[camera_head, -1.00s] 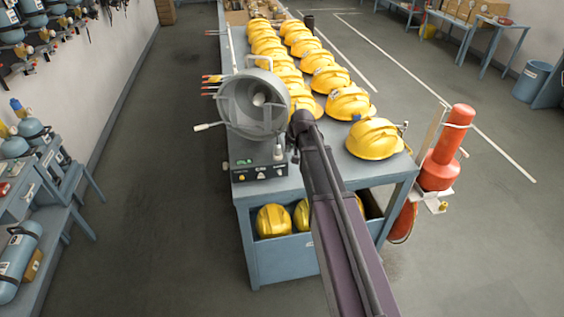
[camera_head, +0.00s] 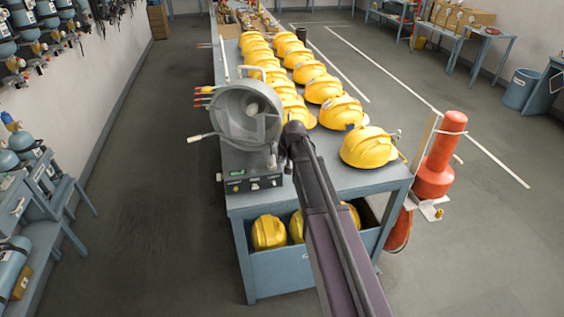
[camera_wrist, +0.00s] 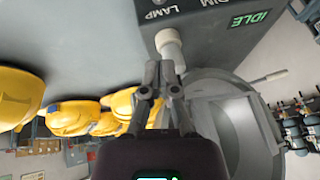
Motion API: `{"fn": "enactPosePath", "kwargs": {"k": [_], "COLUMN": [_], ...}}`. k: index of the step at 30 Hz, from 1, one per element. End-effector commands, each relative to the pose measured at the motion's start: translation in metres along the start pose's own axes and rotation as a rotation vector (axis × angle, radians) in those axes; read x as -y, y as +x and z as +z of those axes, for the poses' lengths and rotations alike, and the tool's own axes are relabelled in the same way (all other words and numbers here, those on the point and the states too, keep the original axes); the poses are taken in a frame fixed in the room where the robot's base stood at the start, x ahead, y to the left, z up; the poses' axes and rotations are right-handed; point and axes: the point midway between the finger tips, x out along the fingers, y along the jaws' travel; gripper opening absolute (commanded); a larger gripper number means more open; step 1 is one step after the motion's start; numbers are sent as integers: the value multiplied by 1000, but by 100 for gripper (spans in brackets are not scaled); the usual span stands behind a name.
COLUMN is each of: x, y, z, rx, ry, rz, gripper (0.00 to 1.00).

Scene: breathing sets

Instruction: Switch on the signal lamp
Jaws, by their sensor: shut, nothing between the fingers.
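The signal lamp (camera_head: 247,115) is a grey round housing with a top handle, standing on the near left end of the blue table. Its dark control box (camera_head: 250,184) has a small green display and coloured buttons on the front. In the wrist view the box (camera_wrist: 215,30) reads LAMP, DIM and a green IDLE. A white knob (camera_wrist: 168,37) on a grey stem stands on the box near the LAMP label. My gripper (camera_wrist: 161,75) is shut and empty, its tips close to the knob; whether they touch I cannot tell. The lamp housing (camera_wrist: 235,120) lies beside my gripper.
Rows of yellow helmets (camera_head: 325,88) fill the table behind and right of the lamp. More helmets (camera_head: 268,232) lie in the blue bin below. A red cylinder (camera_head: 440,155) stands at the table's right side. Bare floor (camera_head: 160,200) lies left of the table.

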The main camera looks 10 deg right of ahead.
Motion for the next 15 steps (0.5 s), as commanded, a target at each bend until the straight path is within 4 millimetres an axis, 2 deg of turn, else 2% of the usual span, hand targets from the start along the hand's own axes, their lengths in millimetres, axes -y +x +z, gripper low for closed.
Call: {"fn": "enactPosePath", "kwargs": {"k": [1,15], "x": [-1,0], "y": [8,47], "z": [1,1], "rx": [0,0], "ry": [0,-1], "rz": [0,0], "gripper": [0,0]}}
